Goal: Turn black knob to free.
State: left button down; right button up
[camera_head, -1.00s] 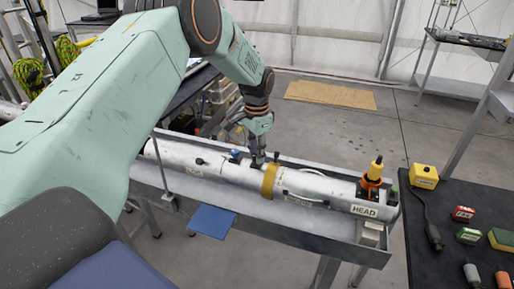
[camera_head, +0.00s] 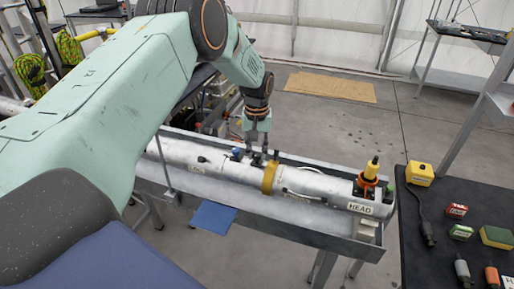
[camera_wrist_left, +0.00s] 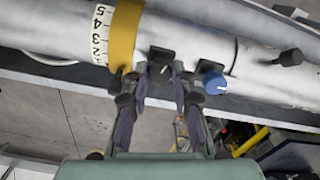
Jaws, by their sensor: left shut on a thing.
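The black knob (camera_wrist_left: 162,56) sits on the side of a long silver-grey cylinder (camera_head: 315,184), just beside its yellow band (camera_head: 269,178). My left gripper (camera_wrist_left: 160,72) has its two fingers on either side of this knob and is shut on it. In the head view the left gripper (camera_head: 257,153) points down onto the cylinder from behind. The fingers hide part of the knob, and I cannot read any marking for its position. My right gripper is not in view.
A blue knob (camera_wrist_left: 214,83) sits close beside the gripper, and another black knob (camera_wrist_left: 290,57) lies farther along. The cylinder rests in a grey metal trough (camera_head: 300,226). A dark table (camera_head: 440,260) at right holds a yellow box (camera_head: 419,173) and small blocks.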

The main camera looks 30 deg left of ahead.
aim_at(257, 155)
pick_arm(q)
jog(key=shift+n+p, duration=0.35)
jog(key=shift+n, duration=1.35)
jog(key=c, duration=1.1)
grip_release()
jog(key=shift+r, duration=0.55)
notch_tip(257, 155, up, 11)
jog(key=shift+s, duration=0.1)
